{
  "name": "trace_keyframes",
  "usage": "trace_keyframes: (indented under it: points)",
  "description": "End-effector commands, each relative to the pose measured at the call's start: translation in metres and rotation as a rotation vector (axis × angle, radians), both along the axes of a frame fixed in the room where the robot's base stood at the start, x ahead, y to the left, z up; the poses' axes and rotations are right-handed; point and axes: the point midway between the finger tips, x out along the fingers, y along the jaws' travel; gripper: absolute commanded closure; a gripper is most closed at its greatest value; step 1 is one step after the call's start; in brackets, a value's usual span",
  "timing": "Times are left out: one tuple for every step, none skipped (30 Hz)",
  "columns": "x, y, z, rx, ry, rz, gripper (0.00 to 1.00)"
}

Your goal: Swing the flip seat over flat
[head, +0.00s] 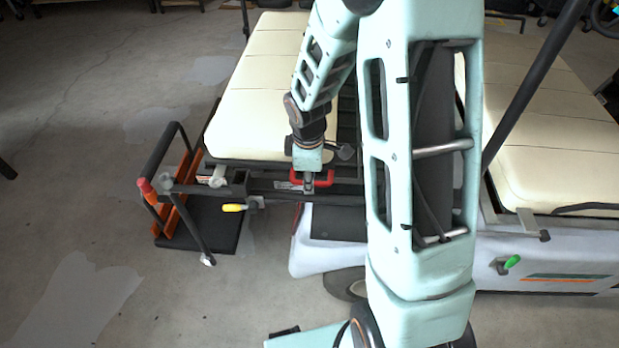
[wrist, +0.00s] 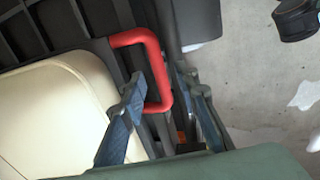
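The flip seat's cream cushion (head: 262,85) lies level at the rear of the cart, left of my arm, and also shows at the left of the wrist view (wrist: 50,115). A red U-shaped handle (head: 326,178) sits at the edge of its dark frame. My gripper (wrist: 160,80) is open, with one blue-grey finger on each side of the red handle (wrist: 157,60). The left finger overlaps the handle's lower end in the wrist view. I cannot tell whether either finger touches it. In the head view my wrist partly hides the handle and frame.
A black footplate (head: 200,228) with orange strips stands at the cart's rear. A red grip (head: 147,190), a yellow grip (head: 233,207) and a green grip (head: 512,262) stick out nearby. A dark roof post (head: 535,80) rises at right. Open concrete floor lies left.

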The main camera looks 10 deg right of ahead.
Motion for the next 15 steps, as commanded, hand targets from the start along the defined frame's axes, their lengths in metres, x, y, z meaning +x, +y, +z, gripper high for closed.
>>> trace_keyframes:
  points:
    - [0.0001, 0.0000, 0.0002, 0.000, 0.000, 0.000, 0.71]
    - [0.0000, 0.0000, 0.0003, 0.000, 0.000, 0.000, 0.71]
    - [-0.0001, 0.0000, 0.0003, 0.000, 0.000, 0.000, 0.72]
    - [-0.0001, 0.0000, 0.0003, 0.000, 0.000, 0.000, 0.76]
    - [-0.0001, 0.0000, 0.0003, 0.000, 0.000, 0.000, 0.79]
    - [-0.0002, 0.0001, 0.0004, 0.000, 0.000, 0.000, 0.83]
    - [-0.0002, 0.0001, 0.0004, 0.000, 0.000, 0.000, 0.87]
    - [-0.0002, 0.0001, 0.0004, 0.000, 0.000, 0.000, 0.90]
    - [-0.0002, 0.0001, 0.0004, 0.000, 0.000, 0.000, 0.94]
    - [-0.0002, 0.0001, 0.0004, 0.000, 0.000, 0.000, 0.98]
    - [-0.0002, 0.0001, 0.0004, 0.000, 0.000, 0.000, 1.00]
    - [-0.0002, 0.0001, 0.0004, 0.000, 0.000, 0.000, 1.00]
    - [-0.0002, 0.0001, 0.0005, 0.000, 0.000, 0.000, 1.00]
    - [-0.0002, 0.0001, 0.0005, 0.000, 0.000, 0.000, 1.00]
    - [-0.0002, 0.0000, 0.0005, 0.000, 0.000, 0.000, 1.00]
